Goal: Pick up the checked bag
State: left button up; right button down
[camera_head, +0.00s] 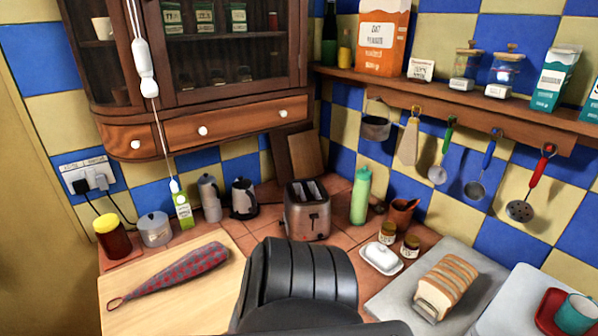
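The checked bag (183,271) is long and tapered, in red and grey checks. It lies on its side on the pale wooden board (130,290) at the lower left. Its wide end points up and to the right, towards the toaster. Its narrow end has a small brown loop (116,303) at the lower left. The bag looks fully uncovered. Neither of my grippers shows in this view.
A dark ribbed shape fills the bottom middle, right of the bag. Behind the board stand a red-and-yellow jar (112,238), a grey pot (155,229), a green-white carton (184,210) and a toaster (307,209). Sliced bread (447,284) lies at right.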

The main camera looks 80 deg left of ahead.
aim_at(198, 262)
jog(key=k, duration=1.3)
jog(key=u, duration=0.45)
